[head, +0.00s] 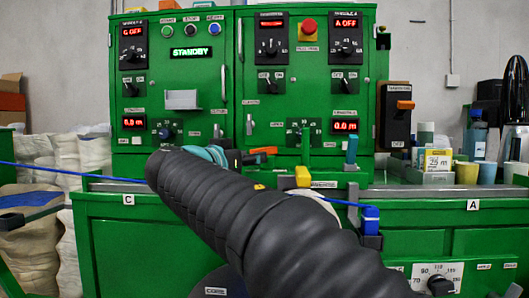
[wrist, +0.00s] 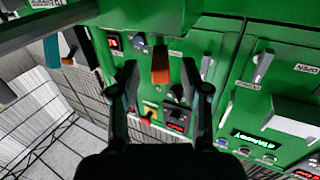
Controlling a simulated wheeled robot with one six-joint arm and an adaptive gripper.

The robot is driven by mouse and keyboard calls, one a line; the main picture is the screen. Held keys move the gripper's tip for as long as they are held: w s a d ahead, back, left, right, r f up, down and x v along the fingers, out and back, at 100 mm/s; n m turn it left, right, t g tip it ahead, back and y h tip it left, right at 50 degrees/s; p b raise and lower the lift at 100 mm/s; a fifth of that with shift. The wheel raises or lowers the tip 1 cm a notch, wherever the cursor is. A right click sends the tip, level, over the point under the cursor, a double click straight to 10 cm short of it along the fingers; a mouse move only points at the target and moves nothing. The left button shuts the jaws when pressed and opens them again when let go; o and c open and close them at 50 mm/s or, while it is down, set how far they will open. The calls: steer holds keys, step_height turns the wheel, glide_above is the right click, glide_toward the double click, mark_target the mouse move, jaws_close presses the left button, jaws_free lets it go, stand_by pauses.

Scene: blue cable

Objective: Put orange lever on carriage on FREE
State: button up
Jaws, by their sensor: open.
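An orange lever (head: 262,151) shows just right of my gripper (head: 236,158) in the head view, above the bench at the front of the green machine. In the wrist view the orange lever (wrist: 160,62) lies between the fingertips of my open gripper (wrist: 160,72), with gaps visible on both sides. Contact and depth cannot be told. The carriage is largely hidden behind my arm; a yellow block (head: 302,177) shows near it. No FREE marking is legible. A blue cable (head: 60,171) comes in from the left, passes behind my arm and reaches a blue block (head: 371,214).
The green machine (head: 235,75) stands close behind, with knobs and red displays. Another orange lever (head: 405,104) is on a dark box at right. A blue-topped handle (head: 351,148) stands right of my gripper. Cups (head: 467,172) and bottles crowd the right bench.

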steer(key=p+x, duration=0.1)
steer(key=x, duration=0.6)
steer(key=shift+w, duration=0.1)
jaws_close()
